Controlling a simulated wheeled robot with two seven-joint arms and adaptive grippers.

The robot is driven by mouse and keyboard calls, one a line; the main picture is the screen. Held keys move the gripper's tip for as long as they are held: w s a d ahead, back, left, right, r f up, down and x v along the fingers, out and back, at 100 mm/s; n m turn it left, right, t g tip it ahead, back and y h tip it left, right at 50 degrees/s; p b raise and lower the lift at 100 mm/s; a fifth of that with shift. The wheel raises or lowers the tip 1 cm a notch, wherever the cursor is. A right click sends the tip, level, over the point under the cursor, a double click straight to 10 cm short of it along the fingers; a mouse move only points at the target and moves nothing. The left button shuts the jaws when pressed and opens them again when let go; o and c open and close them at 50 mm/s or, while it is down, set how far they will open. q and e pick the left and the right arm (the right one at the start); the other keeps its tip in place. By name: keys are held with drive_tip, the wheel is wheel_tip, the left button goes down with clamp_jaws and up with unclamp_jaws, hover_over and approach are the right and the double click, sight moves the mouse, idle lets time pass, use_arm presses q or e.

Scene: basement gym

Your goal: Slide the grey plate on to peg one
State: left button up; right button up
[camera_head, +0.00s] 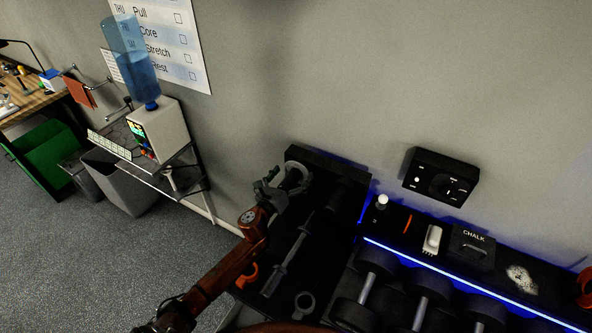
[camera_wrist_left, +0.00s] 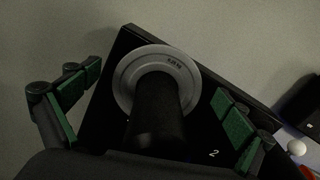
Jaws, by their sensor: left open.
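The grey plate (camera_head: 300,174) is a flat ring at the far left corner of a black rack (camera_head: 325,159). In the left wrist view the plate (camera_wrist_left: 128,84) lies around a thick black peg (camera_wrist_left: 154,115), low on it near the rack surface. The peg's own number is not readable; a "2" shows on the rack to its right. My left gripper (camera_head: 279,187) is over that corner. In its wrist view my left gripper (camera_wrist_left: 155,98) is open, its green-padded fingers on either side of the plate and apart from it. My right gripper is out of view.
A grey bar (camera_head: 286,258), an orange clip (camera_head: 247,277) and a small grey ring (camera_head: 303,304) lie on the black rack. Several dumbbells (camera_head: 431,289) stand to the right, below a ledge with a chalk box (camera_head: 472,248). The wall is close behind.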

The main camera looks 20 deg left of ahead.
sight(281, 188)
use_arm(q)
drive_tip(key=s, duration=0.3)
drive_tip(key=s+a, duration=0.1)
drive_tip(key=s, duration=0.6)
drive_tip(key=shift+s+a, duration=0.1)
drive_tip(key=shift+a, duration=0.1)
